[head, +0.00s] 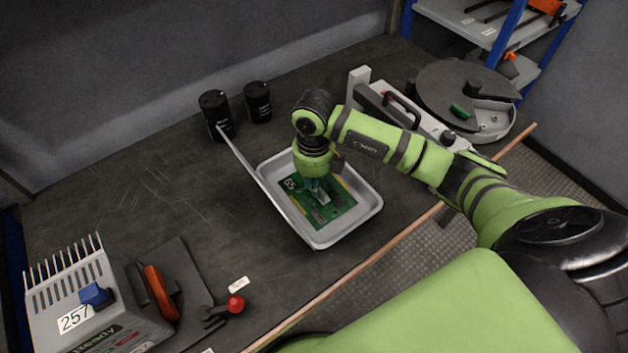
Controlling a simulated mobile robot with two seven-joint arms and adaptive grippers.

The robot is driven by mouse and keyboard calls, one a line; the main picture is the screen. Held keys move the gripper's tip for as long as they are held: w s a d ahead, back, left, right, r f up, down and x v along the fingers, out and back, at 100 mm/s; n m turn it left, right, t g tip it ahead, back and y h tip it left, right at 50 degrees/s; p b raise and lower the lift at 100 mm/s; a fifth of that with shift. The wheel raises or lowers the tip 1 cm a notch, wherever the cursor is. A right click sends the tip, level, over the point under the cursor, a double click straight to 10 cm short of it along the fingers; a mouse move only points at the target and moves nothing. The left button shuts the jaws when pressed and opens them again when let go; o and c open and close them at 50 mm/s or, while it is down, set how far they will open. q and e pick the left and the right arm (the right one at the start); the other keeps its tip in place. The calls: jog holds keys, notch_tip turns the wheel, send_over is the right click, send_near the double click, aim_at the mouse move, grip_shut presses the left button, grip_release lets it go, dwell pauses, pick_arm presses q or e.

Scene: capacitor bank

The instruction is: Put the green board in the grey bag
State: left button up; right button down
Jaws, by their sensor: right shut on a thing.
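The green board (332,207) lies flat-looking inside a pale grey-white tray (372,207), with white markings on its left end. My right gripper (314,184) points down into the tray and is shut on the board near its upper edge. Its fingertips are small and partly hidden by the wrist, and I cannot tell whether the board is lifted off the tray floor. I cannot make out a clear grey bag. My left gripper is not in view.
Two black cylinders (216,114) stand behind the tray. A grey box with fins (88,300) and a red-handled tool (160,293) are at the lower left. A round tray (470,95) is at the back right. The table's left middle is clear.

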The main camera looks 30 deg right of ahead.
jog(key=shift+f, duration=0.2)
jog(key=c, duration=1.2)
grip_release()
jog(key=shift+r, duration=0.15)
notch_tip(320, 180, up, 12)
jog(key=shift+r+b, duration=0.1)
jog(key=shift+b, duration=0.35)
jog(key=shift+r, duration=0.1)
